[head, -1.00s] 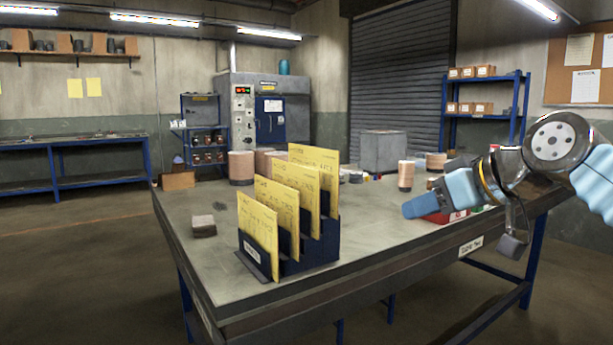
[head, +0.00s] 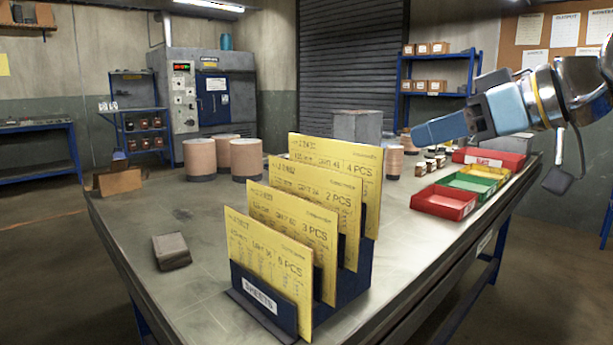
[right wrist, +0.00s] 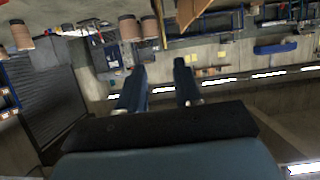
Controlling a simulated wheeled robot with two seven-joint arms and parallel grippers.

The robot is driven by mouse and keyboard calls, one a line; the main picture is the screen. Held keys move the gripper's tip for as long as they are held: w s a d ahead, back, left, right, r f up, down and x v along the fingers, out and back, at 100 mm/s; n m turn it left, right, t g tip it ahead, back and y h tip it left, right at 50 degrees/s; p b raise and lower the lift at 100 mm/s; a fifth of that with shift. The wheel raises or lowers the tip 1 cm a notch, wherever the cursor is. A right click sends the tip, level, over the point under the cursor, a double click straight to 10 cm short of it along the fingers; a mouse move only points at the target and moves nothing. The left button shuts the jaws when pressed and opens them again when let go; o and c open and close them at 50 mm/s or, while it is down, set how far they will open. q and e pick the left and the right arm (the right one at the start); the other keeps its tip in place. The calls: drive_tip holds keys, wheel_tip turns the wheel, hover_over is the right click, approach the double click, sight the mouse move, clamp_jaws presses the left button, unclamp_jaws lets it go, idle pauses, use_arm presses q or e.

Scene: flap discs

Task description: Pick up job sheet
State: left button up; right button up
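Several yellow job sheets stand upright, one behind another, in a dark blue stepped rack (head: 265,308) labelled SHEETS, near the table's front edge in the head view. The front job sheet (head: 266,262) partly covers the second job sheet (head: 292,226), which reads 3 PCS. Behind them stand a third job sheet (head: 318,197) reading 2 PCS and the rearmost job sheet (head: 340,157). My right gripper (head: 420,134) is in the air to the right of the rack, apart from the sheets. In the right wrist view its fingers (right wrist: 158,82) are spread, with nothing between them. My left gripper is not in view.
A grey block (head: 171,251) lies left of the rack. Brown cylinders (head: 200,158) stand at the table's back left. Red (head: 445,202), green and yellow bins sit at the right, below my right arm. The metal table (head: 200,290) is bare around the block.

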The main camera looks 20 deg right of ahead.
sight(359, 162)
drive_tip(key=x, duration=0.9)
drive_tip(key=f+x, duration=0.1)
drive_tip(key=x, duration=0.3)
drive_tip(key=shift+a+f, duration=0.1)
drive_tip(key=shift+a, duration=0.3)
clamp_jaws()
